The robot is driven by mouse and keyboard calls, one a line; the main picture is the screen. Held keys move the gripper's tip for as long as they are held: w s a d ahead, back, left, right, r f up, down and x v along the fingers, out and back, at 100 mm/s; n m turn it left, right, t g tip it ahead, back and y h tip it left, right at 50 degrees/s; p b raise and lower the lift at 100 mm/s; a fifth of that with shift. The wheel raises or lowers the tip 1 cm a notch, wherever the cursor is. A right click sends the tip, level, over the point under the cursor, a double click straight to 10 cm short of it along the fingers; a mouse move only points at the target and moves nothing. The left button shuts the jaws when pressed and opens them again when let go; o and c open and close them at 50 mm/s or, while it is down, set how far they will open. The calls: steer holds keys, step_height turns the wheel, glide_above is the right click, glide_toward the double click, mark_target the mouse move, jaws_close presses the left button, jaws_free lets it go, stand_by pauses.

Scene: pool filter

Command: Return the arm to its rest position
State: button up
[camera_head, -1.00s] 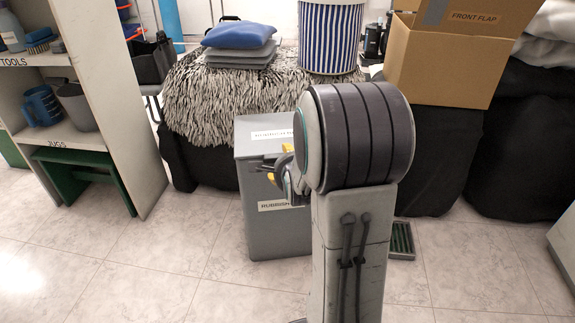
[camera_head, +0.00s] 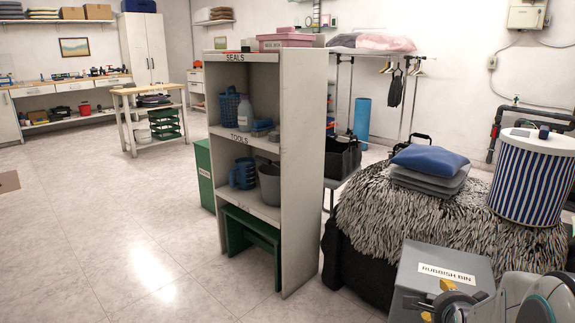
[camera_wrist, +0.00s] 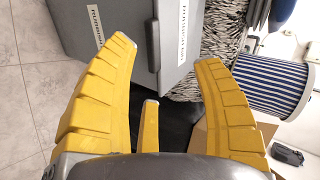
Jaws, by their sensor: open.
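My gripper (camera_wrist: 165,50) is open and empty in the wrist view, its yellow fingers spread wide apart. In the head view my gripper (camera_head: 440,300) shows only partly at the lower right, in front of the grey rubbish bin (camera_head: 415,278). The bin also shows in the wrist view (camera_wrist: 182,20), beyond the fingertips. My arm is folded at the lower right corner of the head view, and most of it is cut off by the picture edge.
A shelf unit (camera_head: 310,200) with labelled shelves stands in the middle. A shaggy covered table (camera_head: 360,215) bears cushions (camera_head: 430,165) and a striped drum (camera_head: 535,175). A wooden workbench (camera_head: 150,100) stands at the far left.

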steer(key=s+a+r+n+g+y+p, duration=0.1)
steer(key=s+a+r+n+g+p, duration=0.1)
steer(key=s+a+r+n+p, duration=0.4)
steer(key=s+a+r+n+g+y+p, duration=0.2)
steer(key=s+a+r+n+p, duration=0.4)
steer(key=r+p, duration=1.1)
steer(key=s+a+r+n+g+y+p, duration=0.1)
steer(key=s+a+r+n+g+p, duration=0.1)
steer(key=s+a+r+n+p, duration=0.4)
steer(key=s+r+n+p, duration=0.2)
steer(key=r+p, duration=0.3)
steer(key=r, duration=0.4)
steer(key=shift+s+n+y, duration=0.3)
steer(key=shift+s+n, duration=0.1)
steer(key=shift+s, duration=0.45)
steer(key=shift+a+r, duration=0.1)
